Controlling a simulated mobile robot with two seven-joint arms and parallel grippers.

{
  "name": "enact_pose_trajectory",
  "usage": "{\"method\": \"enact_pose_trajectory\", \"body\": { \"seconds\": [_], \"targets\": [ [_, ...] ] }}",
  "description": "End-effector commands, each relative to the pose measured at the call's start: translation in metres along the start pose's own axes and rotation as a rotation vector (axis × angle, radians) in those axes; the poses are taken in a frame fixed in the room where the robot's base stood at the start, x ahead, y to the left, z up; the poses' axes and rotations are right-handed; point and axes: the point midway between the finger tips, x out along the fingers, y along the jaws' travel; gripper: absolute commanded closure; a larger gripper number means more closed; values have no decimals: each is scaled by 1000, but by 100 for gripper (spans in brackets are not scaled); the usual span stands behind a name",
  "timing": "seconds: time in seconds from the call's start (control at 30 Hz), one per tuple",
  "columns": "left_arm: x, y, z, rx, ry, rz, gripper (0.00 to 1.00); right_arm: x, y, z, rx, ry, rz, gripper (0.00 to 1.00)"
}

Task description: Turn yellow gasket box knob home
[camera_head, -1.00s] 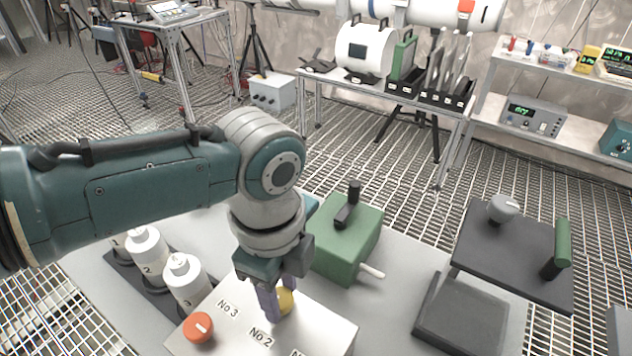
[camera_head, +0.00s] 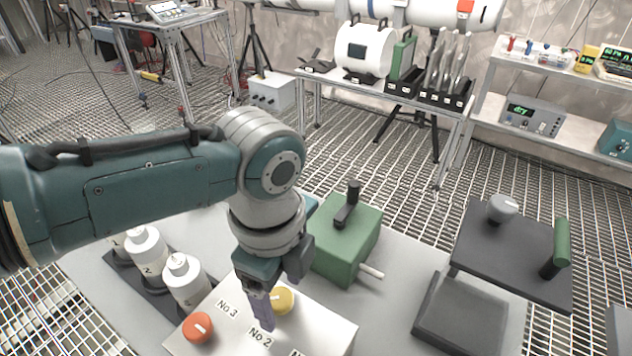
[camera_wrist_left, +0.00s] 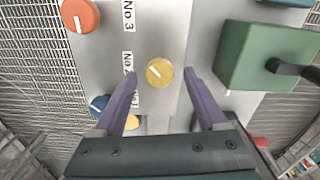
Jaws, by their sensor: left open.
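The yellow knob (camera_head: 282,300) is on top of the pale gasket box (camera_head: 325,322), beside the "No 2" label. In the left wrist view the knob (camera_wrist_left: 160,72) shows a white pointer line slanting from upper left to lower right. My left gripper (camera_head: 276,306) is open over the box. In the left wrist view its two purple fingers stand on either side of the knob with clear gaps, so nothing is held. How far the fingertips are above the box top is hard to tell. My right gripper is not in view.
An orange-red knob (camera_head: 198,327) is by "No 3". A blue knob (camera_wrist_left: 99,104) shows beside the left finger. A green box with a black handle (camera_head: 345,240) stands close behind. White bottles (camera_head: 184,279) stand at left, and a dark two-level stand (camera_head: 515,250) at right.

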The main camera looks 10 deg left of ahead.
Motion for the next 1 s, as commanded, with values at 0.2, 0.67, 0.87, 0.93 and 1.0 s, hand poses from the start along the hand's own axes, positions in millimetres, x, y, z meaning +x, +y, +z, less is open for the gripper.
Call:
{"method": "enact_pose_trajectory", "body": {
  "seconds": [0.2, 0.67, 0.87, 0.93, 1.0],
  "targets": [
    [-9, 0, 0, 1, 0, -2, 26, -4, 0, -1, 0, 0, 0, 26],
    [-90, -1, 0, 1, 1, -3, 26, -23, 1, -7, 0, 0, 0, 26],
    [-100, 0, 0, -1, 0, 0, 26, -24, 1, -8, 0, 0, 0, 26],
    [-100, 0, 0, -1, 0, 0, 26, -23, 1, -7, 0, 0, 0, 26],
    [-100, 0, 0, -1, 0, 0, 26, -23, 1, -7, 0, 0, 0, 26]
  ]
}}
